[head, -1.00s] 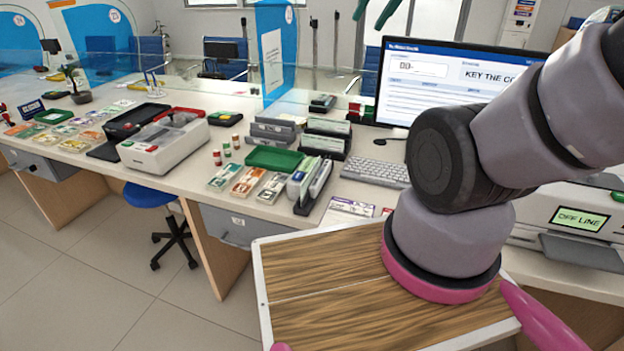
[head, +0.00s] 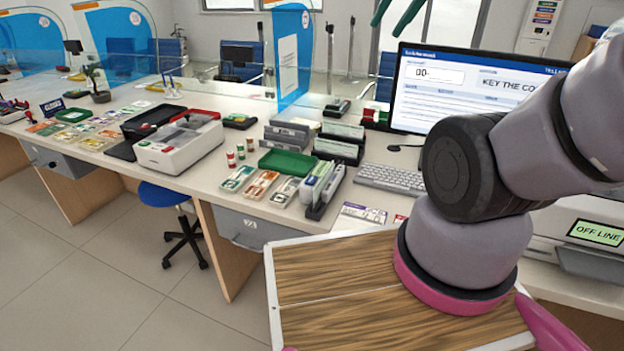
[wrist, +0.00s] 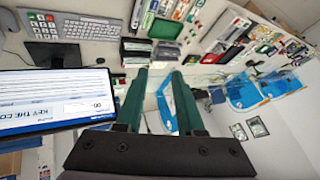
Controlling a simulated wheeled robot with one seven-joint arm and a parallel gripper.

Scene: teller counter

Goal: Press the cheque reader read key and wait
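A white machine (head: 556,222) with a lit panel reading "OFF LINE" (head: 598,233) stands at the right, partly behind my arm and cut by the picture edge. I cannot tell for sure that it is the cheque reader. No read key can be made out in either view. My gripper (head: 386,27) shows at the top of the head view, its green fingers raised above the counter near the monitor. In the wrist view the two fingers (wrist: 160,72) are apart with nothing between them.
A monitor (head: 450,95) reads "KEY THE CO...", with a keyboard (head: 390,178) before it. A white box-like machine (head: 180,148), a green tray (head: 287,162) and file racks (head: 340,142) stand further left. A glass screen runs behind. A blue stool (head: 163,195) stands below the counter.

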